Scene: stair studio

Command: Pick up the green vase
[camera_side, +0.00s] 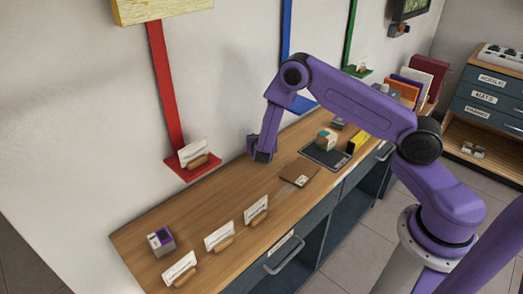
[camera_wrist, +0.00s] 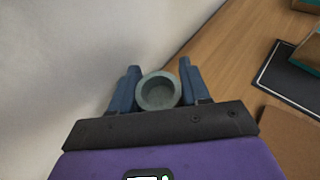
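The green vase (camera_wrist: 158,92) shows in the wrist view as a round, grey-green vessel seen from above, with its open mouth facing the camera. It sits between the two blue fingers of my gripper (camera_wrist: 159,78), one on each side, close to its rim. I cannot tell whether the fingers touch it. In the side view my gripper (camera_side: 262,153) points down low over the back of the wooden bench, near the wall. The vase cannot be made out there.
The wooden bench (camera_side: 215,205) carries several white cards in wooden holders (camera_side: 220,237) along its front and a small purple-topped box (camera_side: 160,241) at left. A brown flat pad (camera_side: 300,173) and a dark tray (camera_side: 325,157) lie right of my gripper. The wall stands close behind.

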